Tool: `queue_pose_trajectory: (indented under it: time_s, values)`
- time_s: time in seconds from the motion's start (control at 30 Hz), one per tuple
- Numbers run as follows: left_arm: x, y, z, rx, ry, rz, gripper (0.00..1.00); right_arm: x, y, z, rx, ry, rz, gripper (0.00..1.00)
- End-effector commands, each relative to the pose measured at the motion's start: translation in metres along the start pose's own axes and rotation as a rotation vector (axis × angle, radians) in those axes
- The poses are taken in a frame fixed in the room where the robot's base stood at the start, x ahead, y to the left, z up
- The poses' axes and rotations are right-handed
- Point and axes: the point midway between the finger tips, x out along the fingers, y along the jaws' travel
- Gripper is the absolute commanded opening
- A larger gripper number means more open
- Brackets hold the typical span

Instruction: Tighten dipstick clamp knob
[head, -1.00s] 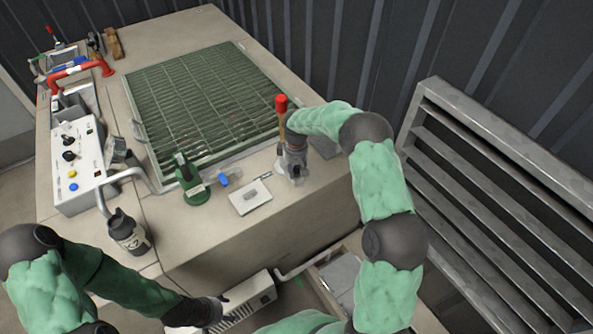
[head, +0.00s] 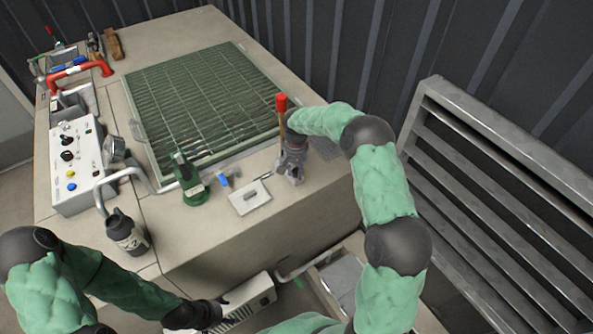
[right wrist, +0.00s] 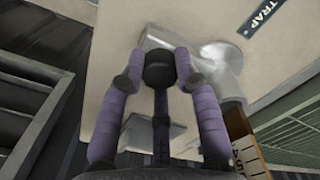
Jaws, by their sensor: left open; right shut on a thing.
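In the right wrist view a dark round knob (right wrist: 158,68) sits between the purple fingertips of my right gripper (right wrist: 158,74), which is shut on it. A grey metal pipe fitting (right wrist: 220,65) is right beside it. The brown dipstick (right wrist: 241,145) with markings stands close by. In the head view the dipstick's red handle (head: 281,103) rises beside my right gripper (head: 290,168) at the right front of the bench; the knob is hard to make out there. My left gripper (head: 207,313) is open and empty, low in front of the bench.
A green bottle-like item (head: 190,185), a small blue item (head: 223,180) and a white card (head: 250,197) are left of the fitting. A black bottle (head: 125,235), control box (head: 75,165) and green grating (head: 200,100) are further left. A slatted metal rack (head: 500,190) stands right.

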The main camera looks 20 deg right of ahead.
Motion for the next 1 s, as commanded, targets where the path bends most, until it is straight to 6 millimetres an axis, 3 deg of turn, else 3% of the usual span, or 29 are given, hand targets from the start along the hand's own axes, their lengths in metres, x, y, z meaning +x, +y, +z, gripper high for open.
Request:
queue_pose_trajectory:
  time_s: [0.3,0.8,0.83,0.9,1.0]
  values:
    - [0.0015,-0.0005,-0.0001,0.000,0.000,0.000,0.60,-0.0014,-0.0021,-0.0038,0.092,0.013,-0.007,0.00]
    - [0.0015,-0.0005,-0.0001,0.000,0.000,0.000,0.60,-0.0034,-0.0004,-0.0058,0.104,0.018,-0.006,0.00]
    - [0.0015,-0.0005,-0.0001,0.000,0.000,0.000,0.60,-0.0035,-0.0003,-0.0059,0.104,0.018,-0.006,0.38]
    - [0.0014,-0.0005,-0.0001,0.000,0.000,0.000,0.60,-0.0037,-0.0002,-0.0061,0.104,0.019,-0.006,0.55]
    - [0.0014,-0.0005,-0.0001,0.000,0.000,0.000,0.60,-0.0031,0.0002,-0.0050,0.103,0.015,-0.005,0.55]
